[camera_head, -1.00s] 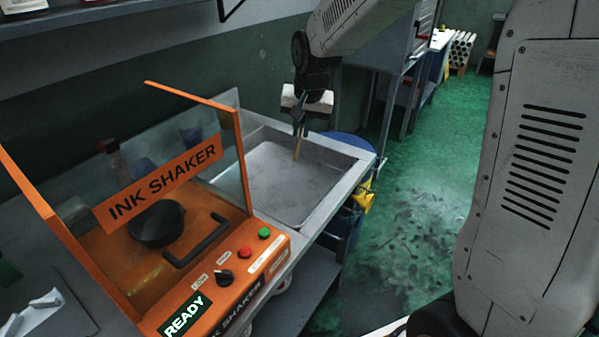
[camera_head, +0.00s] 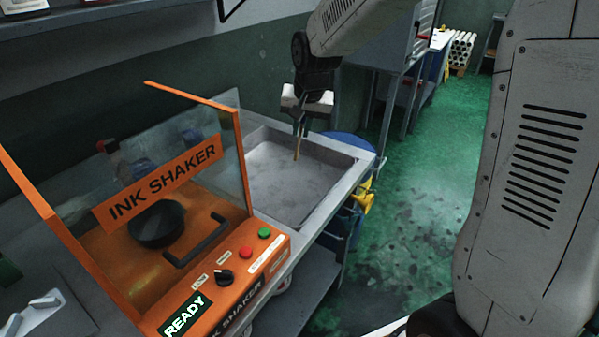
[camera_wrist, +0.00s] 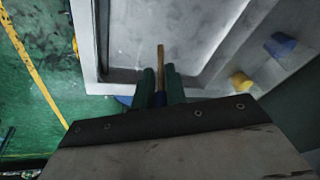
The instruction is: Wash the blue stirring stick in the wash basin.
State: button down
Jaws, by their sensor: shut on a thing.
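My gripper (camera_head: 300,127) hangs over the wash basin (camera_head: 322,205), a grey metal basin set in the bench behind the ink shaker. It is shut on the stirring stick (camera_head: 297,148), whose wooden brown end points down towards the basin floor. In the wrist view the stick (camera_wrist: 161,62) stands out between the two dark green fingers (camera_wrist: 160,80), with a blue part (camera_wrist: 160,98) at the grip. The basin (camera_wrist: 120,40) lies below. I cannot tell whether the stick's tip touches the basin's contents.
The orange ink shaker (camera_head: 215,280), with a raised clear guard and a READY display, stands at front left. A blue drum (camera_head: 350,140) stands beside the basin. A blue piece (camera_wrist: 280,44) and a yellow piece (camera_wrist: 240,81) lie right of the basin in the wrist view. Green floor is open at right.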

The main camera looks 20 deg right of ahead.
jog(key=shift+r, duration=2)
